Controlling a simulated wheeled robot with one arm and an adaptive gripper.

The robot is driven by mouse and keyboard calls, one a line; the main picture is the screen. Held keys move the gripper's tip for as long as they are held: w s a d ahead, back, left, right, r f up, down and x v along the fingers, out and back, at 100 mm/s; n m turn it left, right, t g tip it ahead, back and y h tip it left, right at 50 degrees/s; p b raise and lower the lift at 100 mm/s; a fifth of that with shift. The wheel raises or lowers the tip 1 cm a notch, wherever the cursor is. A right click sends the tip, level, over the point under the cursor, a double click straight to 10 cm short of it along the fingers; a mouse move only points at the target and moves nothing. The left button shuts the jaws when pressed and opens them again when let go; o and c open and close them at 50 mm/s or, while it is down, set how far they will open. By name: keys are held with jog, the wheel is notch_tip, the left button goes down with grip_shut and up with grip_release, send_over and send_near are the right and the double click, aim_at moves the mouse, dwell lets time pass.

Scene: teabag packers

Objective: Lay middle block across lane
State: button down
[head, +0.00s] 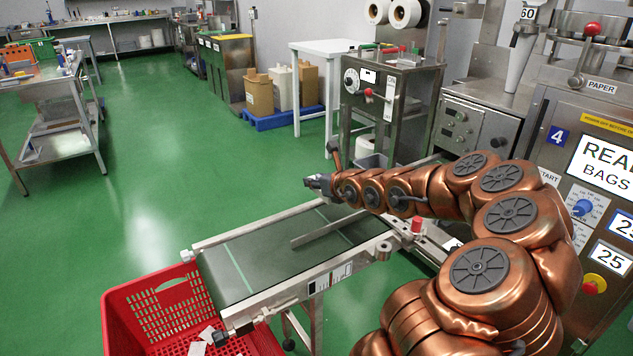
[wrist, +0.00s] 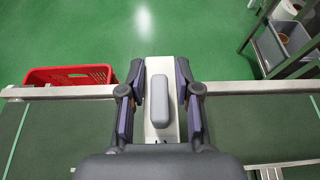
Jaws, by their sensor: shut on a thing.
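My gripper (wrist: 160,98) is over the conveyor's far side in the wrist view. Its dark fingers are closed on a pale, flat-faced block (wrist: 160,131), which has a rounded grey piece (wrist: 159,100) on top. The block's long side runs away from my palm, and it reaches past the conveyor's far rail. In the head view, my gripper (head: 322,185) is small and above the conveyor belt (head: 240,258); the block there is too small to make out. A thin metal strip (head: 325,231) lies slantwise over the belt.
A red crate (head: 150,310) stands at the conveyor's near left end; it also shows in the wrist view (wrist: 68,75). The conveyor rail (head: 250,230) edges the belt. The bagging machine (head: 585,140) is close on the right. Green floor is open on the left.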

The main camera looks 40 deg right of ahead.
jog(key=shift+f+b, duration=2.1)
jog(key=shift+f, duration=0.3)
jog(key=shift+b, duration=0.8)
jog(key=shift+f+b, duration=2.1)
jog(key=shift+b, duration=0.25)
dwell(0.4)
jog(key=c, duration=0.7)
grip_release()
jog(key=shift+s+r, duration=0.1)
jog(key=shift+v, duration=5.9)
